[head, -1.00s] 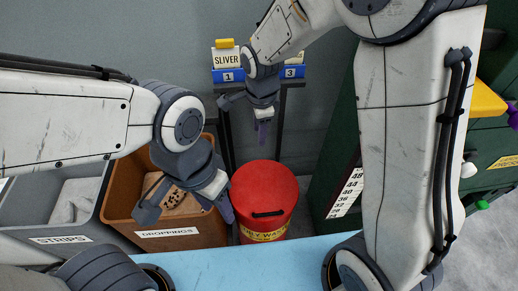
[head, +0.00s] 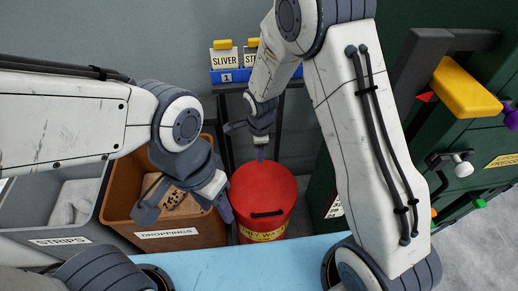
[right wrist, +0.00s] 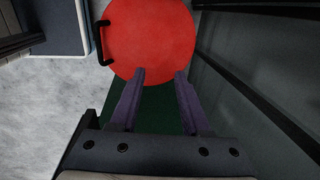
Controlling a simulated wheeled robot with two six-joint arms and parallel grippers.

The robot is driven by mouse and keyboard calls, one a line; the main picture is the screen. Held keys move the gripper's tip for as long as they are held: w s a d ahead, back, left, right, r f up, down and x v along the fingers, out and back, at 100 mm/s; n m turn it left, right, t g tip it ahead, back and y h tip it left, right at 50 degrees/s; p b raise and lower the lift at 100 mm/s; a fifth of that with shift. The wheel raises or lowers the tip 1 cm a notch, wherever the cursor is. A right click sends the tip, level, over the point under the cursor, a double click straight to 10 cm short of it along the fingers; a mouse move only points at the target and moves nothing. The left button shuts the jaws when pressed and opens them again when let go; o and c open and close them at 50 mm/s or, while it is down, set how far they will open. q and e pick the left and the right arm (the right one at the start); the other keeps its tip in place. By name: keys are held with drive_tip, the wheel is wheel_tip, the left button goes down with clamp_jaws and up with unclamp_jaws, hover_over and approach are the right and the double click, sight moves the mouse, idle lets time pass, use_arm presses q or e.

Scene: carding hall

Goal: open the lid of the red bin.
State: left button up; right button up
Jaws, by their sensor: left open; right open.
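The red bin (head: 280,226) stands on the floor in the middle of the head view. Its round red lid (head: 262,186) is down, with a black handle (head: 267,214) on the near side. In the right wrist view the lid (right wrist: 155,38) fills the top middle, with the handle (right wrist: 101,43) at its left edge. My right gripper (head: 261,152) is open and empty behind and above the lid's far edge; its fingers also show in the right wrist view (right wrist: 158,82). My left gripper (head: 188,212) is open and empty, left of the bin, over the brown droppings bin.
The brown droppings bin (head: 205,228) and the grey strips bin (head: 95,238) stand to the left. A rack with sliver cards (head: 226,62) is behind. A green machine (head: 470,140) is at right. A light blue surface (head: 240,264) lies in front.

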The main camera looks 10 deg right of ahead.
clamp_jaws()
idle(1.4)
unclamp_jaws()
drive_tip(key=shift+r, duration=0.1)
wheel_tip(320, 180, up, 10)
drive_tip(key=s, duration=0.1)
drive_tip(key=shift+s+b, duration=0.2)
drive_tip(key=shift+b, duration=0.25)
drive_tip(key=shift+r, duration=0.1)
drive_tip(key=shift+c, duration=0.4)
